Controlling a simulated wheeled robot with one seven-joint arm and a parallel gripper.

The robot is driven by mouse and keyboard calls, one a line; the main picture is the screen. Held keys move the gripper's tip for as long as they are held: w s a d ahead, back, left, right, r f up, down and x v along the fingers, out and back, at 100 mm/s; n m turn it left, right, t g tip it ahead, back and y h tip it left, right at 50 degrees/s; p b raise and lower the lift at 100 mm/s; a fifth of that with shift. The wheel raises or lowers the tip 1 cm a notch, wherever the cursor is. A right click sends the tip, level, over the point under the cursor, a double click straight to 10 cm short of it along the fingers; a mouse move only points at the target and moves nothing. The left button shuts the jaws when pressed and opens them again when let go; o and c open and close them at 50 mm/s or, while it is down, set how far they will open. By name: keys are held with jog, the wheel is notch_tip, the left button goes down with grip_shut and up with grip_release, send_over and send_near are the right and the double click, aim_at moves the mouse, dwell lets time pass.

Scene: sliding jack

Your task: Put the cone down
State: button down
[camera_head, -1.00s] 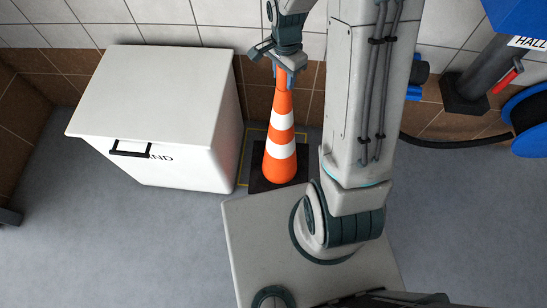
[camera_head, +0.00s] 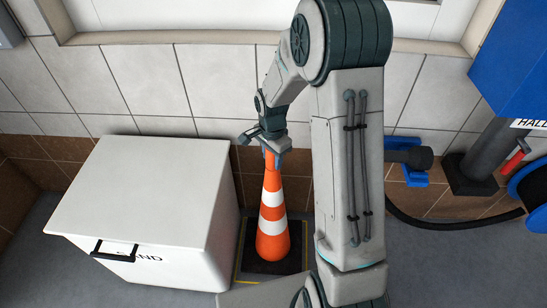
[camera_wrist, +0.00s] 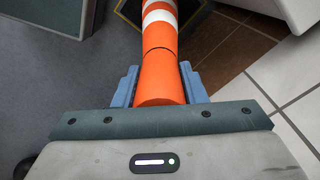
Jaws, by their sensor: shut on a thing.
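The orange cone with white bands (camera_head: 272,212) stands upright between the white bin and my arm in the head view. Its dark square base (camera_head: 262,265) appears to be over the yellow-outlined floor patch (camera_head: 240,245) by the wall. I cannot tell whether the base touches the floor. My gripper (camera_head: 271,152) is shut on the cone's top. In the wrist view the cone (camera_wrist: 160,75) runs away from between the two blue-grey fingers (camera_wrist: 160,88), and its lower part is cut off by the top edge.
A white bin (camera_head: 150,200) with a black handle stands close on the left. The tiled wall (camera_head: 215,85) is right behind the cone. On the right are a dark pipe (camera_head: 480,160), a black hose (camera_head: 450,222) and a blue reel (camera_head: 535,190).

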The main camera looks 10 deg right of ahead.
jog(key=shift+f+b, duration=1.35)
jog(key=shift+f, duration=0.6)
jog(key=c, duration=0.9)
grip_release()
jog(key=shift+f, duration=0.1)
